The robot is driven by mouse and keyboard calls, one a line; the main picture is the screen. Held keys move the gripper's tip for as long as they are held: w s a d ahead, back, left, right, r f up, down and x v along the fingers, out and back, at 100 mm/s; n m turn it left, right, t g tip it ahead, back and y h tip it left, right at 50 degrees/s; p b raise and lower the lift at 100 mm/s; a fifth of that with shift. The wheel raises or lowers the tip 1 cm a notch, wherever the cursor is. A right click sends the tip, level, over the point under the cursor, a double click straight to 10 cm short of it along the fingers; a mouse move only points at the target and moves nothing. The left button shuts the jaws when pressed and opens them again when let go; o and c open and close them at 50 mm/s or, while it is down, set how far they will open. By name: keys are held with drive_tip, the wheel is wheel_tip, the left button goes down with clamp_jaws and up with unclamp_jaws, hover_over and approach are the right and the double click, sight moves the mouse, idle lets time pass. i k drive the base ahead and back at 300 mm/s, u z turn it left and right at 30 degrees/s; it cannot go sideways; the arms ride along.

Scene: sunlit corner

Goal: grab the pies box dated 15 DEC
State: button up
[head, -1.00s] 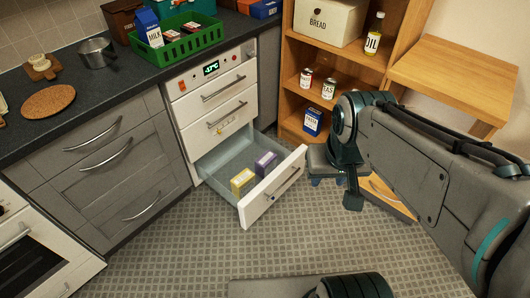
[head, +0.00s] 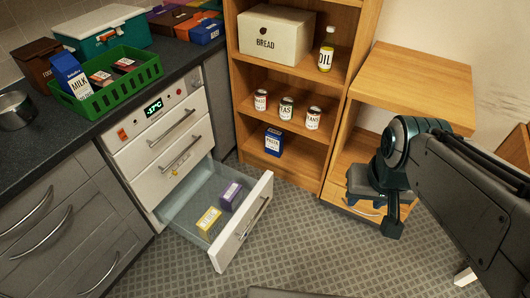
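The lowest drawer (head: 240,238) of the white freezer unit is pulled open. Inside it lie a yellow box (head: 208,221) and a purple box (head: 231,196), side by side with the purple one farther back. Their printed labels are too small to read, so I cannot tell which is pies or which bears 15 DEC. My gripper (head: 364,190) is at the end of my folded arm on the right, in front of the wooden shelf unit and well apart from the drawer. Its fingers are not clear, and nothing is seen held in it.
The freezer front (head: 160,135) has two closed drawers above. A green crate (head: 118,93) with a milk carton stands on the dark worktop. The wooden shelf (head: 300,127) holds a bread box, oil, cans and a blue box. Floor before the drawer is clear.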

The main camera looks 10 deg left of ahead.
sight(233, 194)
drive_tip(key=z, duration=0.15)
drive_tip(key=i, duration=0.75)
drive_tip(key=u, duration=0.85)
drive_tip(key=i, duration=0.7)
drive_tip(key=u, duration=0.8)
